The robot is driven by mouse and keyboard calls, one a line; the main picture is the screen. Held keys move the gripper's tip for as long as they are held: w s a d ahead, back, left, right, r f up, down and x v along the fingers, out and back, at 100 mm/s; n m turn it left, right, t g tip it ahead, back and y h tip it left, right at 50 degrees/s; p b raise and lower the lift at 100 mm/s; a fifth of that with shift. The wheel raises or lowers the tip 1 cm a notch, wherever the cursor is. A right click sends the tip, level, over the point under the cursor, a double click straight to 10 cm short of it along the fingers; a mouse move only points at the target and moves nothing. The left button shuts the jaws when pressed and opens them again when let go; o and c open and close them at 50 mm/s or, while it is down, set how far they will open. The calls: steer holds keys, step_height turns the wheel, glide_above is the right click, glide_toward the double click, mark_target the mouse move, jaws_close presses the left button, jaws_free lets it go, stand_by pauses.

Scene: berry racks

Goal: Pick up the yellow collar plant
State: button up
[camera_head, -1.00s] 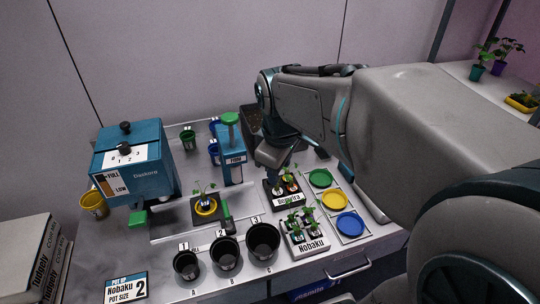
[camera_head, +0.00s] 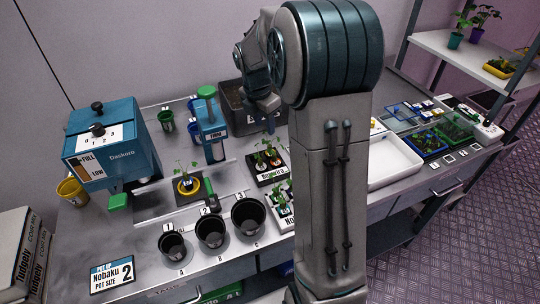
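The yellow collar plant (camera_head: 187,184) is a small green seedling in a dark pot with a yellow ring around it. It stands upright on a black square base on the bench, behind the black pots. My gripper (camera_head: 266,103) is at the back of the bench, to the right of the plant and higher, in front of a dark soil bin. It is well apart from the plant. Its fingertips are small and dark here, so I cannot tell whether they are open or shut.
Three black pots (camera_head: 210,232) stand in front of the plant. A blue dispenser (camera_head: 113,152) is to the left, a blue press with a green knob (camera_head: 207,92) behind. A tray of seedlings (camera_head: 266,168) is to the right. My arm hides part of the bench's middle.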

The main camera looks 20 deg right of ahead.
glide_above(269, 145)
steer(key=a, duration=0.1)
steer(key=f, duration=0.4)
steer(key=shift+s+a+f, duration=0.1)
steer(key=shift+s+a, duration=0.05)
steer(key=shift+s, duration=0.25)
steer(key=shift+w+d+f+p, duration=0.15)
steer(key=shift+f+p, duration=0.1)
steer(key=shift+f, duration=0.6)
steer(key=shift+w+d+f+p, duration=0.1)
steer(key=shift+d+f+p, duration=0.1)
steer(key=shift+f, duration=0.6)
steer(key=shift+w+d+f+p, duration=0.15)
steer(key=shift+f+p, duration=0.1)
steer(key=shift+f, duration=0.6)
steer(key=shift+s, duration=0.1)
jaws_close()
